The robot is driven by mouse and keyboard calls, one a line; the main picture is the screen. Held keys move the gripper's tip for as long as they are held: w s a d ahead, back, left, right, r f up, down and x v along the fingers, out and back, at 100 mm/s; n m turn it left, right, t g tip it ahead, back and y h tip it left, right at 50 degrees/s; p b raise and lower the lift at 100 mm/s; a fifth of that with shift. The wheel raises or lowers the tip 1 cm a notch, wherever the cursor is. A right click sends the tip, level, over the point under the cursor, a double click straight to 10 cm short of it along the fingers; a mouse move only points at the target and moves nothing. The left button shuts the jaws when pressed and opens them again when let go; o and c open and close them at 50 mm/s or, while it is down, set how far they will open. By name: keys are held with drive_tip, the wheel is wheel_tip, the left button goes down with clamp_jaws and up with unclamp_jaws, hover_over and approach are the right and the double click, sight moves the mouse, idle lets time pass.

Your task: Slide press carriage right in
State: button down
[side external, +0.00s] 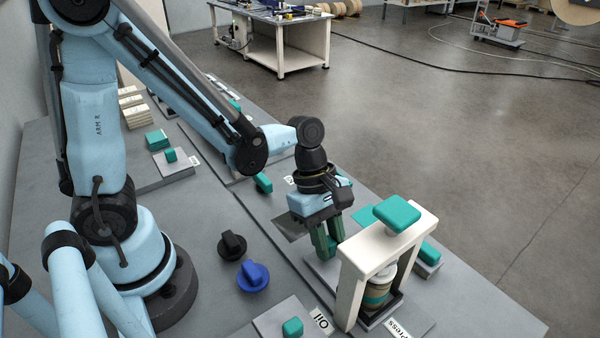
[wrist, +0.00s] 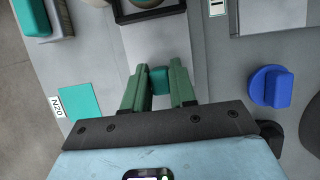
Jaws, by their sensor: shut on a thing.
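The white press frame (side external: 352,272) stands at the right of the bench, with a teal block (side external: 397,213) on top. Below its crossbar, a tan roll with a teal band (side external: 377,290) sits on the dark-edged carriage (side external: 373,321). The carriage's dark rim (wrist: 150,14) also shows at the top of the wrist view. My gripper (side external: 328,250) points down beside the frame. In the wrist view its green fingers (wrist: 159,72) are shut on a small teal handle (wrist: 158,82) in line with the carriage. The handle is hidden in the side view.
A blue knob (side external: 253,276) and a black knob (side external: 232,245) stand left of my gripper. A teal pad (wrist: 80,102) lies flat beside the light track (wrist: 155,45). A plate with a teal block (side external: 293,327) is near the Oil label (side external: 321,320). The frame's posts are close to my gripper.

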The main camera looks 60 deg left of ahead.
drive_tip(key=shift+d, duration=0.65)
drive_tip(key=c, duration=1)
unclamp_jaws()
drive_tip(key=shift+a, duration=0.1)
drive_tip(key=shift+r, duration=0.1)
drive_tip(key=v, duration=1.2)
drive_tip(key=shift+a, duration=0.1)
